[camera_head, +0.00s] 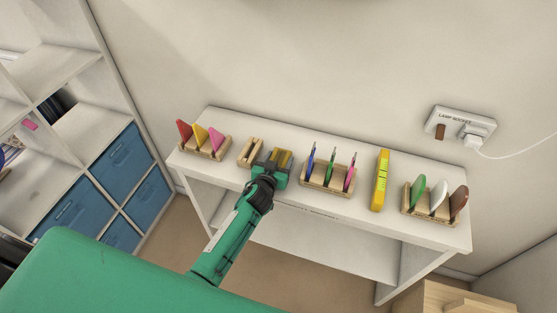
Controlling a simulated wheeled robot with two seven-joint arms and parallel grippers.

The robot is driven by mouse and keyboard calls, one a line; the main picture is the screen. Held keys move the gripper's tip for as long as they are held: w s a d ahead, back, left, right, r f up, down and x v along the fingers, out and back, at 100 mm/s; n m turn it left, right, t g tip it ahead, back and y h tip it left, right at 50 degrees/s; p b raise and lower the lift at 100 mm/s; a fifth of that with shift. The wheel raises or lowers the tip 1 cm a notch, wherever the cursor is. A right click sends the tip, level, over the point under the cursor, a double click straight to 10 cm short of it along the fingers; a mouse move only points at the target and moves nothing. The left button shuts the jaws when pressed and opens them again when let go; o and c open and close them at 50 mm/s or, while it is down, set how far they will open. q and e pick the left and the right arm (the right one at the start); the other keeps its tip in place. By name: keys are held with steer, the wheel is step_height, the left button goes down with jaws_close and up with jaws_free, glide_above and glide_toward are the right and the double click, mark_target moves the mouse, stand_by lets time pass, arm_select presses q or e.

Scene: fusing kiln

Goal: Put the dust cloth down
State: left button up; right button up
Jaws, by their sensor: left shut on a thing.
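My left gripper (277,165) reaches in from the lower left and is over the middle-left of the white shelf table (350,213). It is shut on a small mustard-yellow thing, which I take to be the dust cloth (284,158). The gripper body hides part of it, and I cannot tell whether it touches the tabletop. My right gripper is not in view.
Wooden racks with coloured pieces stand at the left (207,149), middle (327,183) and right (430,212). A small rack (250,152) is beside my gripper. A yellow spirit level-like bar (380,181) lies farther right. A socket (462,124) is on the wall.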

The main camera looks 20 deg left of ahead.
arm_select(q)
steer(key=shift+f, duration=0.2)
steer(key=o, duration=0.9)
steer(key=shift+r, duration=0.1)
steer(key=shift+o, duration=0.2)
